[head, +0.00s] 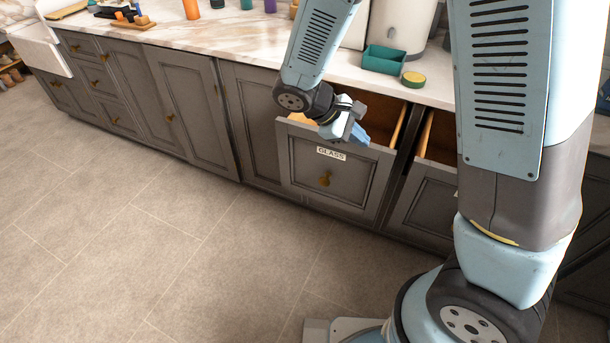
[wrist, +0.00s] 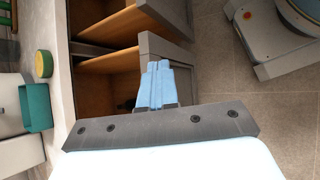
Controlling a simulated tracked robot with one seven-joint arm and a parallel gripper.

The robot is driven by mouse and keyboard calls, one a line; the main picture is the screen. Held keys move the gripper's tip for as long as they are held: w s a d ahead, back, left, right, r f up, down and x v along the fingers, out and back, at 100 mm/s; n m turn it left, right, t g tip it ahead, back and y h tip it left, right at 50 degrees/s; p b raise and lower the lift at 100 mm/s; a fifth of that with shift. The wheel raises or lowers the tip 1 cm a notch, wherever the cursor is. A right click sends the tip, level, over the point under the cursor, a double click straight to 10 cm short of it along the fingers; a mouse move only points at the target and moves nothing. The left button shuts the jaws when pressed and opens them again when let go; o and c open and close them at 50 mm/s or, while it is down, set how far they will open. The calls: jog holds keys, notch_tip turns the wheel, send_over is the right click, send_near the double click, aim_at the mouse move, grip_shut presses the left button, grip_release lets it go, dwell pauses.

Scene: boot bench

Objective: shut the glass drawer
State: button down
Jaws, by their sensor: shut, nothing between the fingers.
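The fingers also show in the wrist view (wrist: 158,84). I cannot tell whether they touch the drawer.
A second drawer (head: 425,208) to the right is also pulled out, partly hidden by my arm. The countertop above holds a green container (head: 384,59) and a round green-and-yellow thing (head: 413,79). The tiled floor (head: 180,245) in front of the cabinets is clear.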

jog(key=s+a+f+n+t+h, duration=0.1)
jog(key=a+f+n+t+h, duration=0.2)
jog(key=a+f+n+t, duration=0.65)
jog(key=n+t+y, duration=0.5)
jog(key=n+t, duration=0.1)
jog(key=n, duration=0.3)
send_near(308, 168)
jog(key=x, duration=0.6)
jog(key=shift+w+d+r, duration=0.15)
jog(key=shift+w, duration=0.2)
